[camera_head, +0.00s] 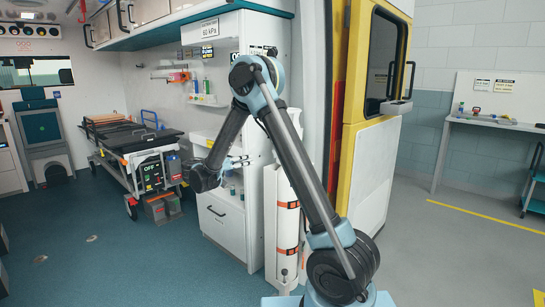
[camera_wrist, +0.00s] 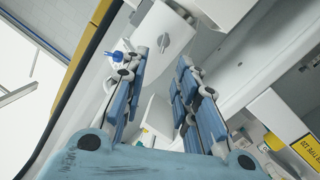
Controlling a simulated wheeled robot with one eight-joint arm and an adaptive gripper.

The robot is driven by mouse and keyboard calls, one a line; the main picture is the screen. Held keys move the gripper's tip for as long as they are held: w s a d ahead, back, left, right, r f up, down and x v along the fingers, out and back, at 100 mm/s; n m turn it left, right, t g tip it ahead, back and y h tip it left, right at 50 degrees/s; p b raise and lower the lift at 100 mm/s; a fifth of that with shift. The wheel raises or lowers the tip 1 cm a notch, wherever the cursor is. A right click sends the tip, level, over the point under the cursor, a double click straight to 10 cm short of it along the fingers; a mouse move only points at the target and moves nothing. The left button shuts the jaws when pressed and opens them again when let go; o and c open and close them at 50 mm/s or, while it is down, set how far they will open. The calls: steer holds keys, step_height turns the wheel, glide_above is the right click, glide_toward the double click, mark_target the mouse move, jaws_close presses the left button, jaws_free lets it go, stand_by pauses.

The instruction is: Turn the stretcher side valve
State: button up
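The stretcher (camera_head: 125,137) stands in the vehicle at the left of the head view, with a dark box marked OFF (camera_head: 151,177) at its near end. I cannot make out a valve handle on it. My gripper (camera_head: 240,161) is in front of the white cabinet, to the right of the stretcher and apart from it. In the wrist view my gripper (camera_wrist: 163,62) is open with nothing between its fingers. Beyond the fingertips is a pale housing with a round grey part (camera_wrist: 165,41). A small blue piece (camera_wrist: 114,55) is left of it. I cannot tell whether either is the valve.
The white cabinet (camera_head: 228,225) stands close behind my arm. A white cylinder with orange straps (camera_head: 287,225) is beside it, then the yellow door (camera_head: 376,90). The blue floor (camera_head: 120,255) at front left is clear. A side table (camera_head: 490,122) is at far right.

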steer(key=w+x, duration=0.1)
steer(key=x, duration=1.5)
steer(key=shift+a+t, duration=0.3)
steer(key=shift+a, duration=0.1)
jaws_close()
